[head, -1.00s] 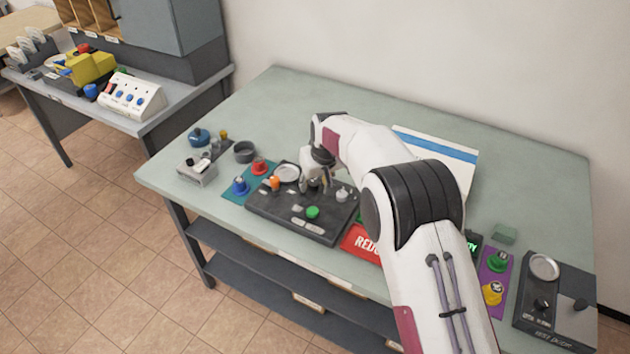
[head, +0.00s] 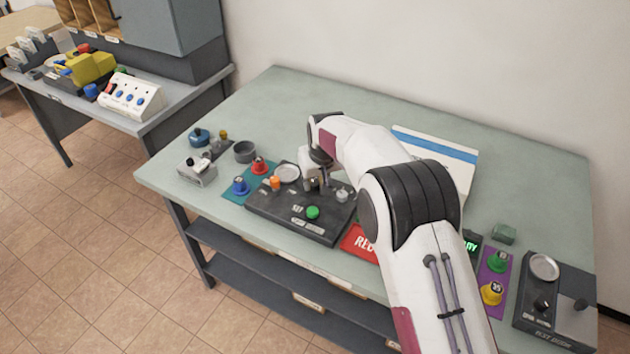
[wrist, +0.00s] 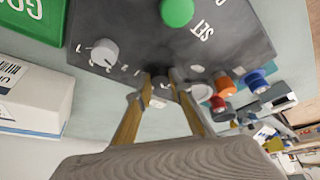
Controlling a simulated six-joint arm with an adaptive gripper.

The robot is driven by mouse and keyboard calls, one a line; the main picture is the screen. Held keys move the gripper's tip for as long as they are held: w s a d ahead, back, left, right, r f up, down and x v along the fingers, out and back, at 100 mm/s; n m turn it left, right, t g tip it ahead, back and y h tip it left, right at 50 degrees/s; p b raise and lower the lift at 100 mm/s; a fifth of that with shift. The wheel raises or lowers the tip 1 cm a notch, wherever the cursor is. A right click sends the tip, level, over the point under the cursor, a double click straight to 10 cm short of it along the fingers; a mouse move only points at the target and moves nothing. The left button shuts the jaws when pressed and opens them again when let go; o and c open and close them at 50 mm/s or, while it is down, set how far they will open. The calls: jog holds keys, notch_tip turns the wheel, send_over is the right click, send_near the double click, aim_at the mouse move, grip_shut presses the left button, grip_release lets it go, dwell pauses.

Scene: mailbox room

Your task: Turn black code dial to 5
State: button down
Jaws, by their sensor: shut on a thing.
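A dark control panel (head: 262,207) lies on the green table. My gripper (head: 314,183) is over its middle, pointing down. In the wrist view my gripper (wrist: 162,82) has its two tan fingers shut on the black code dial (wrist: 161,79), one on each side. The dial is mostly hidden between them, and its setting cannot be read. A light grey knob (head: 342,195) stands beside it; it also shows in the wrist view (wrist: 103,53) with marks around it. A green button (head: 312,212) is near a SET label (head: 298,208).
A red sign (head: 358,243) is close on the right. Another dark device (head: 560,300) is at far right.

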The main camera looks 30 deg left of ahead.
jog(key=shift+m, duration=0.4)
jog(key=shift+s+a+m+t+h, duration=0.15)
jog(key=shift+m+t+h, duration=0.45)
jog(key=shift+m, duration=1.1)
jog(key=shift+a+m+h, duration=0.15)
jog(key=shift+m+h, duration=0.75)
jog(key=shift+m, duration=1.5)
jog(key=c, duration=1.8)
grip_release()
